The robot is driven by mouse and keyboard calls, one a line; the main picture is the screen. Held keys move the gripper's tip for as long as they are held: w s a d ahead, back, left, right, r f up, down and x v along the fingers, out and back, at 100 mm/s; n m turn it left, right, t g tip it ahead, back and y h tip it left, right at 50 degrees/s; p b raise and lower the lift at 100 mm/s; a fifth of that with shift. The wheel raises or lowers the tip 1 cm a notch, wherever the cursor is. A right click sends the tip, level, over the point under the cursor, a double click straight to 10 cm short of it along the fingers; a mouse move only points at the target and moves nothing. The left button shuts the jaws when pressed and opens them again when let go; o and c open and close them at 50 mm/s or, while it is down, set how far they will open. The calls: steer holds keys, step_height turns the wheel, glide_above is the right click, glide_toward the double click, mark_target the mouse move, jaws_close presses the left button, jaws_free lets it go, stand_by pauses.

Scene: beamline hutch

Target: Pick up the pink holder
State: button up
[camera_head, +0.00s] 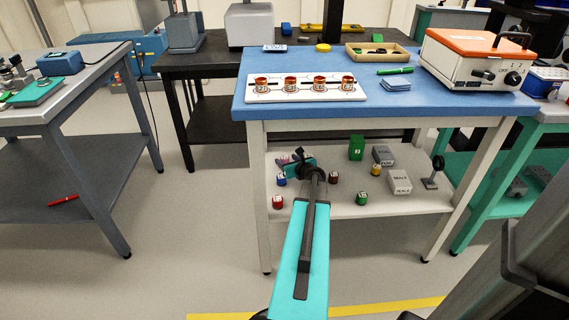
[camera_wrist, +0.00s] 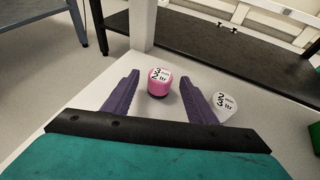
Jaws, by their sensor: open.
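The pink holder (camera_wrist: 159,84) is a small upright cylinder with a white numbered top, standing on the white lower shelf (camera_head: 320,207). In the wrist view it sits between the tips of my gripper's purple fingers (camera_wrist: 159,78), with a gap on each side. My gripper (camera_head: 285,160) is open and empty, reaching in over the left part of that shelf under the blue-topped table.
A white-topped holder (camera_wrist: 226,103) stands just right of my right finger. A blue holder (camera_head: 281,179), a red holder (camera_head: 277,202) and a dark red holder (camera_head: 333,178) stand near my gripper. The blue tabletop (camera_head: 440,102) lies above.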

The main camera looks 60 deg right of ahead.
mark_target(285, 157)
steer(key=shift+b+x, duration=0.3)
steer(key=shift+x, duration=1.15)
steer(key=c, duration=1.2)
steer(key=shift+r, duration=0.1)
step_height(285, 157, up, 10)
steer(key=p, duration=0.4)
